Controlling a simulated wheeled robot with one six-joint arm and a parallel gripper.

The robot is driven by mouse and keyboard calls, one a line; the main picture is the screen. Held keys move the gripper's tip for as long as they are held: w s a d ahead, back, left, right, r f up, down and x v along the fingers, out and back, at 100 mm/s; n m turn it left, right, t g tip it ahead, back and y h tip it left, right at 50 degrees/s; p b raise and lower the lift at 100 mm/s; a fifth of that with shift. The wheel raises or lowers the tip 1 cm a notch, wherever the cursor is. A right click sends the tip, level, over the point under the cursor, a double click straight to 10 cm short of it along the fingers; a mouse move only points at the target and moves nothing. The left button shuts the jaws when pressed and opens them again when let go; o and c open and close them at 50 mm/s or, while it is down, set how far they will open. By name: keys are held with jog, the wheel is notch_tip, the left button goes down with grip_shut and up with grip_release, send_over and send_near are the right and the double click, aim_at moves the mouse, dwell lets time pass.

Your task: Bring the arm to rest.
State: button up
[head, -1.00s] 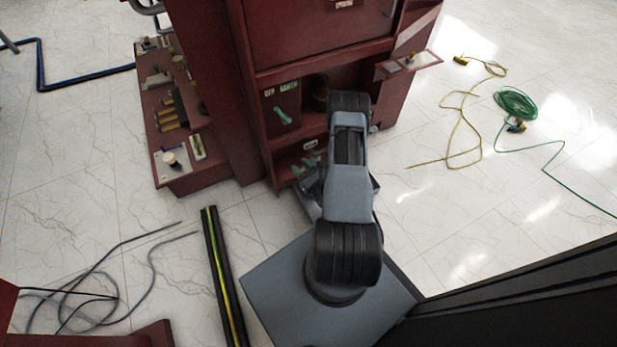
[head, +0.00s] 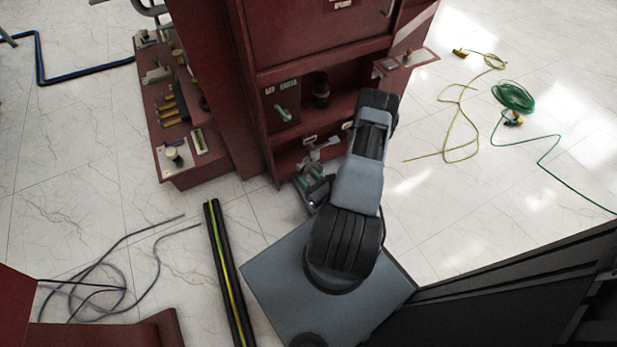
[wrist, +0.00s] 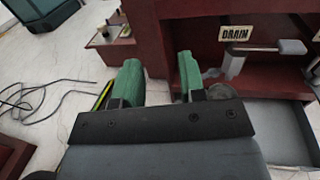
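My gripper (wrist: 160,82) shows in the wrist view as two green fingers standing apart, with floor and red cabinet seen between them. Nothing is held between them. In the head view my gripper (head: 312,178) is low in front of the cabinet's bottom opening, left of my bent arm. My arm partly covers the right side of that opening. The dark red cabinet (head: 252,140) stands ahead. In the wrist view a DRAIN label (wrist: 237,33) and a grey handle-like part (wrist: 291,47) are on it, right of and beyond my fingers.
A dark bushing-like part (head: 321,90) stands on the cabinet's shelf, beside a green handle (head: 283,113). A small shelf (head: 425,58) juts out at right. A side bench (head: 192,172) with parts is at left. Cables (head: 100,285) and a black-yellow floor strip (head: 226,270) lie front left.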

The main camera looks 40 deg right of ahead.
dwell(0.3)
jog(key=w+a+r+n+g+y+p, duration=0.1)
jog(key=a+r+n+g+y+p, duration=0.5)
jog(key=r, duration=0.5)
jog(key=a+r+n+g+y+p, duration=0.4)
jog(key=r+n, duration=0.4)
jog(key=r, duration=0.3)
jog(key=w+a+r+n+g+y+p, duration=0.1)
jog(key=a+r+n+g+y+p, duration=0.5)
jog(key=r, duration=0.5)
jog(key=s+d+r+n+h+p, duration=0.2)
jog(key=r+n+h+p, duration=0.5)
jog(key=r, duration=0.7)
jog(key=s+d+r+n+t+h+p, duration=0.1)
jog(key=r+n+h+p, duration=0.5)
jog(key=r, duration=0.8)
jog(key=s+n+h, duration=0.1)
jog(key=n+h, duration=0.1)
jog(key=h, duration=0.1)
jog(key=shift+s+d+r+n+t+h+p, duration=0.2)
jog(key=shift+s+d+n+t+h+p, duration=0.1)
jog(key=shift+s+d+n+p, duration=0.1)
